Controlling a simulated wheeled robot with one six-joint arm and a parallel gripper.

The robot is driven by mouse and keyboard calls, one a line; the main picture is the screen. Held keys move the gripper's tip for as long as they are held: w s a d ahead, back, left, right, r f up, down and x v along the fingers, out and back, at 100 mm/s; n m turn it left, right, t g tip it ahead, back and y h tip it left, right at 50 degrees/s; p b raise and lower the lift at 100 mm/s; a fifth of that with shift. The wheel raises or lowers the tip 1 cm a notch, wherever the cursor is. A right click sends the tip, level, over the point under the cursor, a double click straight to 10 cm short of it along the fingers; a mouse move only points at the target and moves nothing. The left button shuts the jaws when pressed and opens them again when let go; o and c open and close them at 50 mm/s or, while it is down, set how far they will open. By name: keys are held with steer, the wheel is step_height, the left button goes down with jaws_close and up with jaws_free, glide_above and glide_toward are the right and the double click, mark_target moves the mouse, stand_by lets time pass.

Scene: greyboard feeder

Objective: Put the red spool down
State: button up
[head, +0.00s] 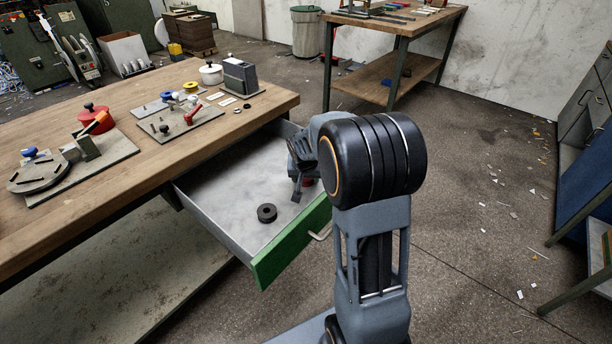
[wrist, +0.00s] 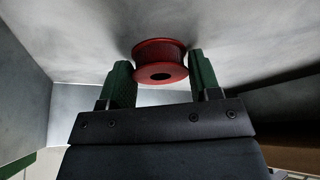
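The red spool (wrist: 160,62) sits between the two green-padded fingers of my gripper (wrist: 162,78) in the wrist view, its flange against both pads. My gripper is shut on it. In the head view my gripper (head: 300,188) reaches down into the open drawer (head: 225,232). Only a small red part of the spool (head: 307,182) shows there, the rest being hidden by my gripper and arm. The spool is low over the drawer's pale floor; I cannot tell whether it touches it.
A black ring-shaped spool (head: 267,213) lies in the drawer near its green front (head: 290,243). The rest of the visible drawer floor is clear. The wooden bench (head: 150,150) above holds fixtures, a red pot (head: 95,117) and a white pot (head: 211,74).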

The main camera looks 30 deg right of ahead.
steer(key=o, duration=0.4)
steer(key=shift+r, duration=0.1)
steer(key=shift+r+p, duration=0.3)
steer(key=p+v, duration=0.2)
steer(key=v, duration=0.9)
steer(key=shift+s+r+p, duration=0.15)
steer(key=shift+r+p, duration=0.1)
steer(key=shift+p, duration=0.05)
